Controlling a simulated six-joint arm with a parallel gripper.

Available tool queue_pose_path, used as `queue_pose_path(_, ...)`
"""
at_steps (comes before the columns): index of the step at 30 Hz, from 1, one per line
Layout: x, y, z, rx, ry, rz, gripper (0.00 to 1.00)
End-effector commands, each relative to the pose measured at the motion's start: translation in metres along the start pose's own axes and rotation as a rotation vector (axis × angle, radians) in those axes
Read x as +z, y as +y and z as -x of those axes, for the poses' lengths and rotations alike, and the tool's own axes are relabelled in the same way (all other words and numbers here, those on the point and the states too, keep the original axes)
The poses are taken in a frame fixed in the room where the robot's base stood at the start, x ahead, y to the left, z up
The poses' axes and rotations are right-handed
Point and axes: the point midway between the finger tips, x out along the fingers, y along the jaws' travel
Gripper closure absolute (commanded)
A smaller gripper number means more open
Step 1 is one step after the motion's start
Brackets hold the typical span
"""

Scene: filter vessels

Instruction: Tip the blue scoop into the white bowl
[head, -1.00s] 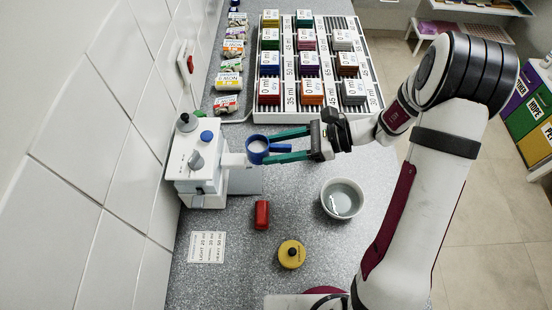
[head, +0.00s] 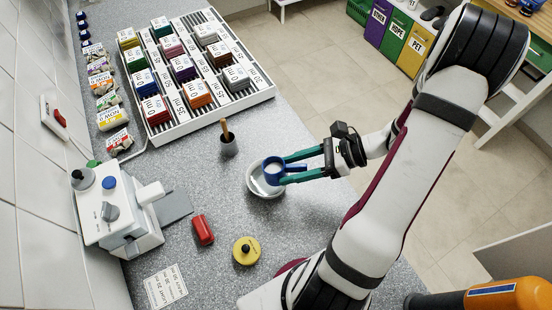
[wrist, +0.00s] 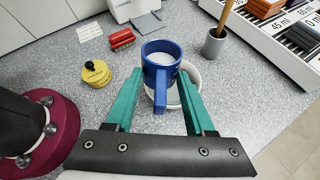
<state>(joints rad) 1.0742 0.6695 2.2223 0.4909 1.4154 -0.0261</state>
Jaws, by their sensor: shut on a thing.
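The blue scoop (head: 273,169) is held upright by its handle in my gripper (head: 290,172), which has green fingers. In the wrist view the scoop (wrist: 161,62) holds something white, and its handle stands between the fingertips of my gripper (wrist: 158,96). The white bowl (head: 253,187) is on the counter beneath the scoop, which hides part of it. In the wrist view the bowl's rim (wrist: 193,72) shows behind and to the right of the scoop. The scoop is above the bowl and not visibly tilted.
A grey cup (head: 229,147) with a wooden stick stands behind the bowl. A red object (head: 203,230) and a yellow weight-like piece (head: 247,251) lie left and in front. A white machine (head: 115,220) is at left. A white rack (head: 262,91) of labelled blocks is behind.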

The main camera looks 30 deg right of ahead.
Motion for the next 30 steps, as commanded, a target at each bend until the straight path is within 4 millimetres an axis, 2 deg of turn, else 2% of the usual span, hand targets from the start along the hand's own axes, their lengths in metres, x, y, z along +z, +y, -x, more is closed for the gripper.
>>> queue_pose_path(11, 0.011, -0.009, -0.006, 0.222, 0.580, -0.505, 1.00)
queue_pose_path(15, 0.017, -0.021, -0.017, 0.330, 0.867, -0.775, 1.00)
queue_pose_path(19, 0.019, -0.030, -0.027, 0.407, 1.075, -0.975, 1.00)
queue_pose_path(24, 0.021, -0.038, -0.033, 0.460, 1.215, -1.108, 1.00)
queue_pose_path(30, 0.023, -0.040, -0.034, 0.475, 1.257, -1.152, 1.00)
